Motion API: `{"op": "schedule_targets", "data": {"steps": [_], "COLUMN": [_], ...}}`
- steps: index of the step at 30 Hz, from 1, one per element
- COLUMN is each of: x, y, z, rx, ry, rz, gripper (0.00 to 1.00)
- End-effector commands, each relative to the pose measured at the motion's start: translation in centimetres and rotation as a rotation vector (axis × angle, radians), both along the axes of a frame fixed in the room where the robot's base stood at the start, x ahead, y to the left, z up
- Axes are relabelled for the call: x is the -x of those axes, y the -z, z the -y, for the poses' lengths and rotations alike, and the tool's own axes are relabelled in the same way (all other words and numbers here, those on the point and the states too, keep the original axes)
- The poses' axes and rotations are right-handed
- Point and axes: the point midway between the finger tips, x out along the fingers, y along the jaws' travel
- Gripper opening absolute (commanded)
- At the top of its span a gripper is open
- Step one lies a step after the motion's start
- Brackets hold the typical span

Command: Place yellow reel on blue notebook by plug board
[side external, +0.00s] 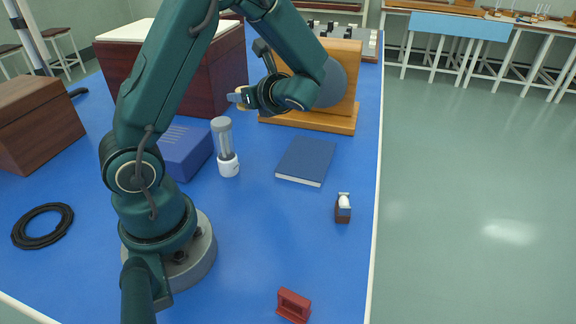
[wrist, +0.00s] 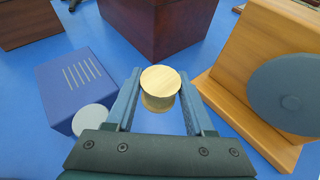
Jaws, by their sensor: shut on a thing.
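The yellow reel (wrist: 160,82) is a short pale yellow cylinder between the fingers of my gripper (wrist: 158,92), which is shut on it. In the side external view my gripper (side external: 238,98) holds the reel above the bench, left of the wooden stand; the reel shows there only as a small pale edge. The blue notebook (side external: 306,158) lies flat on the blue bench top, to the right of and below the gripper in the picture. Nothing lies on its cover. The notebook is not in the wrist view. Which thing is the plug board I cannot tell for sure.
A wooden stand (side external: 345,115) with a grey disc is behind the notebook. A blue box (side external: 182,150) and a white-based clear cylinder (side external: 225,152) stand to its left. Big brown boxes fill the back left. A small brown dispenser (side external: 343,210) and a red piece (side external: 293,306) are in front.

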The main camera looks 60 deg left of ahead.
Motion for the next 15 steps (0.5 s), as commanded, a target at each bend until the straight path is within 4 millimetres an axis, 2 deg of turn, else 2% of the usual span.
{"op": "schedule_targets", "data": {"steps": [1,6,15], "x": [-0.3,-1.5,-5.3], "y": [-0.3,-0.3,2.8], "z": [0.9,2.4,5.8], "rx": [0.001,0.004,0.003], "ry": [0.021,0.067,0.07], "rz": [0.006,0.018,0.018], "gripper": [0.0,0.0,0.0]}}
